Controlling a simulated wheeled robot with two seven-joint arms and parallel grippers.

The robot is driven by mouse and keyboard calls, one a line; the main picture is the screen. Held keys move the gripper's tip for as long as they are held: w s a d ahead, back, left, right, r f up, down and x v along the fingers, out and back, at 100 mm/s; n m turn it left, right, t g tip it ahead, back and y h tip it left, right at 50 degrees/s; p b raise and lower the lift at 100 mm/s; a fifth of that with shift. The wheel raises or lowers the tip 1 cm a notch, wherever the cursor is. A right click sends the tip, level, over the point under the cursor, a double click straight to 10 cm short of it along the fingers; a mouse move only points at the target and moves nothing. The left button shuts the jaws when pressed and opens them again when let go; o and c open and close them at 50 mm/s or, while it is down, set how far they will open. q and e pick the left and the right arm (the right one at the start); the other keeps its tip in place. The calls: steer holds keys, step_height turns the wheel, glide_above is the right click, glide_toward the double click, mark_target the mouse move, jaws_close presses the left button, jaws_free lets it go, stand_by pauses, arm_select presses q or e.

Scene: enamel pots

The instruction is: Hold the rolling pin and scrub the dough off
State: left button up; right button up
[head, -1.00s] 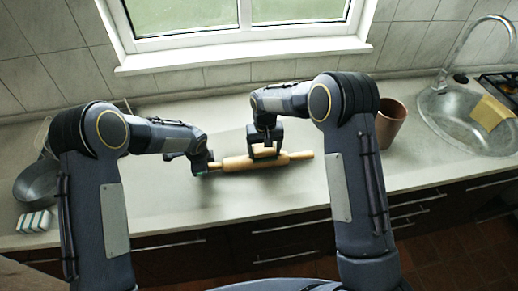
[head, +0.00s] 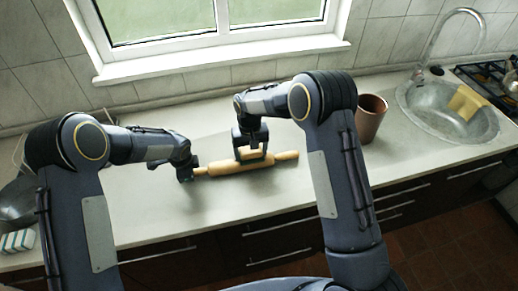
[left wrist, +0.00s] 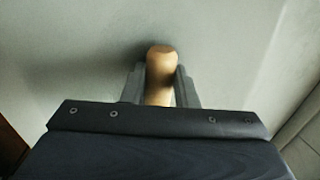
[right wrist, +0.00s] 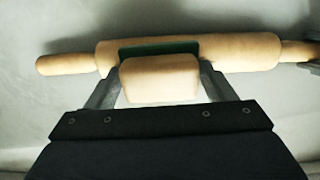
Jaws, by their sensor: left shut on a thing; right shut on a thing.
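The wooden rolling pin (head: 222,168) lies roughly level, just over or on the counter; I cannot tell which. My left gripper (head: 194,171) is shut on its left handle; the handle end (left wrist: 160,62) shows between the fingers in the left wrist view. My right gripper (head: 250,150) is shut on a wooden-backed brush (right wrist: 160,80) with a dark green scrubbing layer. In the right wrist view the green layer is against the pin's thick body (right wrist: 245,50), near its middle. I cannot make out any dough on the visible side.
The pale counter (head: 150,215) is clear around the pin. A brown cylindrical pot (head: 370,118) stands right of my right arm. Further right is a metal sink (head: 420,98) with a yellow cloth (head: 466,102). A striped sponge (head: 18,241) and grey pan (head: 15,205) are far left.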

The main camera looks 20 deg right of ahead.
steer(key=shift+w+a+r, duration=0.1)
steer(key=shift+a, duration=2.95)
steer(key=shift+r, duration=0.15)
step_height(320, 180, up, 13)
steer(key=shift+d, duration=0.15)
steer(key=d, duration=0.9)
steer(key=shift+d, duration=0.4)
